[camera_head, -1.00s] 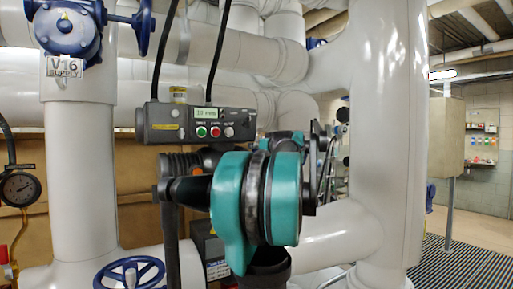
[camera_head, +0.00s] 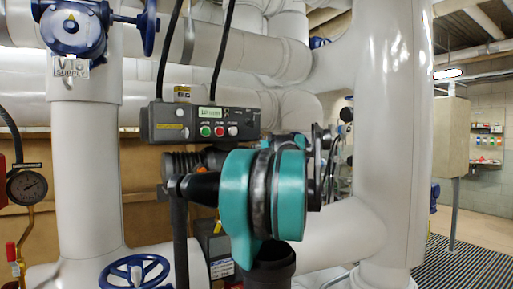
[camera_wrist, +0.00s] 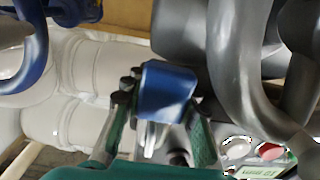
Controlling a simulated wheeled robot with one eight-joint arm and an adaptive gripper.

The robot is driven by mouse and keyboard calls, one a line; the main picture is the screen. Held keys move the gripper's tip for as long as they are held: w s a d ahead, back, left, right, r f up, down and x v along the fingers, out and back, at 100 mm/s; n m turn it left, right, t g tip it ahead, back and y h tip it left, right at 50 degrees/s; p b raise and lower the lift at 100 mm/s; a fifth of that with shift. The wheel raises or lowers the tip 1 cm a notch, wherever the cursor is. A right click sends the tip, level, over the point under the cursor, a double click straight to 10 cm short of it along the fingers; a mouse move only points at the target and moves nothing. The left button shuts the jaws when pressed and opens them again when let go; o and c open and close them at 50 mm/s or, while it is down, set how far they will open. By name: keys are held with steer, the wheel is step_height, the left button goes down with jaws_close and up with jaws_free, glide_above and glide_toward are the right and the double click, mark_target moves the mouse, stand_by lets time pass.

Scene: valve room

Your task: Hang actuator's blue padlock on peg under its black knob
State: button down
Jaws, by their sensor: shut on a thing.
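The actuator's buttons appear at the lower right there. In the head view my teal arm hides the gripper and padlock. I cannot make out the peg.
Thick grey tubes (camera_wrist: 232,75) loop close at the right of the wrist view. Two black cables rise from the actuator. White pipes (camera_head: 385,130) stand around it. A blue handwheel (camera_head: 135,270) is low left, and a pressure gauge (camera_head: 27,186) hangs at the far left.

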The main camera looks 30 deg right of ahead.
steer(key=shift+s+a+f, duration=0.1)
steer(key=shift+s+f, duration=0.1)
steer(key=shift+f, duration=0.6)
steer(key=c, duration=1.1)
jaws_free()
steer(key=shift+s, duration=0.15)
steer(key=shift+o, duration=0.2)
steer(key=s+r, duration=0.2)
steer(key=s, duration=0.9)
steer(key=shift+s+d, duration=0.2)
